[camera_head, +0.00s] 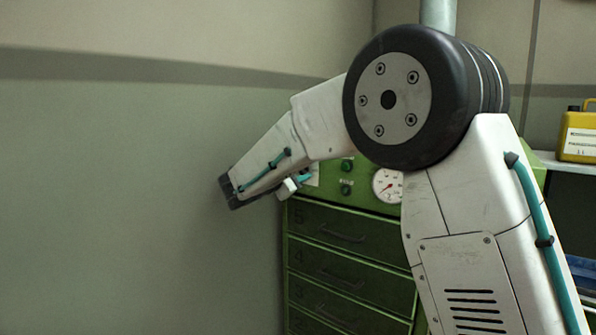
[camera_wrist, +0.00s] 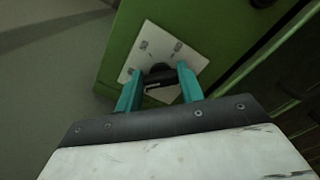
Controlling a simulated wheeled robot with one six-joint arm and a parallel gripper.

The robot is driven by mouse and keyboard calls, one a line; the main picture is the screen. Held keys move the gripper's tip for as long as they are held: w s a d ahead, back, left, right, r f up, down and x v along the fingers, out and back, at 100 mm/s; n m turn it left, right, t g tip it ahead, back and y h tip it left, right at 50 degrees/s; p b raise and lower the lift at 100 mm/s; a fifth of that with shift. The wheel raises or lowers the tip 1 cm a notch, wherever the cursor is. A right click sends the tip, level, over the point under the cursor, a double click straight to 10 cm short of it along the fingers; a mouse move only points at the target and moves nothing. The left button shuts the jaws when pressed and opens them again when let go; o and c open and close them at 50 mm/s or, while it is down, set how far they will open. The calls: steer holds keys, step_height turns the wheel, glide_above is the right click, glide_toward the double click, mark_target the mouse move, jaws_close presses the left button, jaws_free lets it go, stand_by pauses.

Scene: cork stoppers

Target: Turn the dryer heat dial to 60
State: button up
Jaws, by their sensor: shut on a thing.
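The dryer (camera_head: 330,222) is a green cabinet with drawers, beyond my arm in the head view. In the wrist view, a white dial plate (camera_wrist: 149,38) with small dark marks sits on the green panel. The black heat dial (camera_wrist: 160,72) is at the middle of the plate. My gripper (camera_wrist: 160,80) has its two teal fingers shut on the dial, one on each side. The marks are too small to read, so the dial's setting cannot be told. In the head view my arm hides most of the plate and the dial.
A round white gauge (camera_head: 388,185) with a red needle and two green knobs (camera_head: 346,177) are on the panel right of my gripper. Numbered drawers with handles (camera_head: 342,235) lie below. A yellow can (camera_head: 578,135) stands on a shelf at right. The wall is bare at left.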

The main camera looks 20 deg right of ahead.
steer(key=m, duration=1.7)
steer(key=f+m, duration=0.1)
steer(key=m, duration=0.8)
steer(key=shift+w+a+m, duration=0.1)
steer(key=shift+w+m, duration=0.05)
steer(key=shift+m, duration=0.15)
stand_by(0.3)
steer(key=o, duration=1)
steer(key=shift+a, duration=0.15)
